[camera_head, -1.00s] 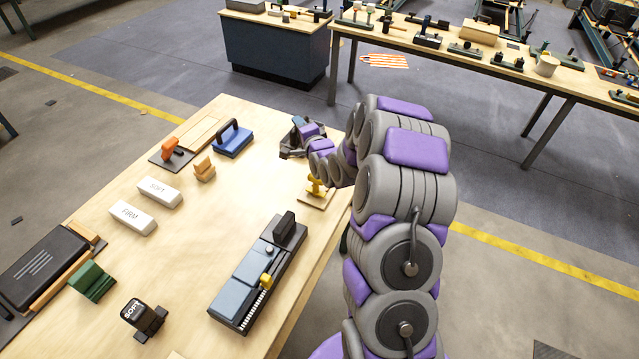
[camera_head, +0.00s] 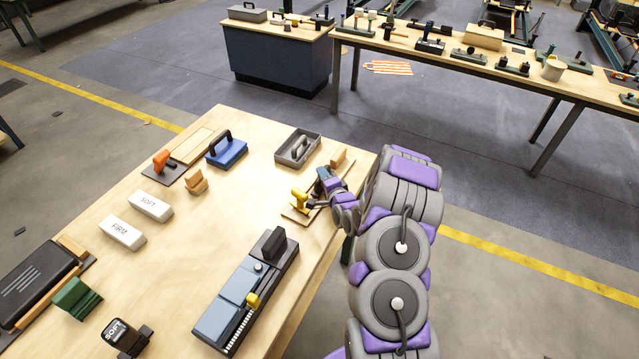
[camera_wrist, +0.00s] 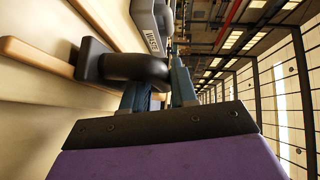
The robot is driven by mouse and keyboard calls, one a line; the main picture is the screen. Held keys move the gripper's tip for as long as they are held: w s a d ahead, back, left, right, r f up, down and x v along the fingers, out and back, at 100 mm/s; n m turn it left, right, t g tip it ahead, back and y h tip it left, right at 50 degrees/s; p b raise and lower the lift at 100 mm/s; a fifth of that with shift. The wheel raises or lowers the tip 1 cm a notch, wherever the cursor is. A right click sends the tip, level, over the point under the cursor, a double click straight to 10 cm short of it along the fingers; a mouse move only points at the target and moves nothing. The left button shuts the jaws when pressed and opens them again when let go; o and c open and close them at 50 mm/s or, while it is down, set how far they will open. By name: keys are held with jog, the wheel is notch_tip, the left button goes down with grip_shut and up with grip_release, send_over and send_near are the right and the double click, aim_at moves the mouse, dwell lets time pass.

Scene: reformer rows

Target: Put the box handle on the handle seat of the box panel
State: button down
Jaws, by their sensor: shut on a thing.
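My gripper (camera_head: 318,200) is low over the right edge of the near table, beside a yellow upright piece (camera_head: 299,199) on a thin pale wooden panel (camera_head: 297,216). In the wrist view, my gripper (camera_wrist: 160,88) is shut on a dark box handle (camera_wrist: 137,67) with a rounded bar and a flat end flange. The handle is hard to make out in the head view, where my gripper and wrist cover it. The seat for it cannot be told clearly; the pale panel is partly hidden by my gripper.
A grey tray (camera_head: 281,156) with a grey handle-shaped piece stands behind my gripper, near a small wooden block (camera_head: 340,158). A blue block with a dark handle (camera_head: 228,150) is to the left. A long grey-blue device (camera_head: 235,300) lies in front. The table's middle is clear.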

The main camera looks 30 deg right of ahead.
aim_at(318, 185)
jog(key=shift+s+d+f, duration=0.7)
jog(key=shift+s+d, duration=0.1)
jog(key=shift+d, duration=0.15)
jog(key=shift+s+a+f, duration=0.1)
jog(key=shift+a, duration=0.25)
jog(key=c, duration=1.2)
grip_release()
jog(key=a, duration=0.4)
jog(key=shift+w, duration=0.2)
jog(key=shift+o, duration=1.5)
jog(key=shift+d, duration=1.5)
jog(key=shift+a, duration=0.1)
jog(key=s, duration=0.1)
jog(key=s+a, duration=0.1)
jog(key=s, duration=0.1)
jog(key=s+r, duration=0.1)
jog(key=shift+s+a+p, duration=0.3)
jog(key=shift+p, duration=0.05)
jog(key=s, duration=0.3)
jog(key=s+r+p, duration=0.1)
jog(key=s, duration=0.1)
jog(key=shift+s+d, duration=0.15)
jog(key=shift+d, duration=0.25)
jog(key=shift+s+a+r, duration=0.2)
jog(key=shift+s+a, duration=0.05)
jog(key=shift+s, duration=0.25)
jog(key=shift+s+a, duration=0.1)
jog(key=shift+a, duration=0.15)
jog(key=shift+o, duration=0.2)
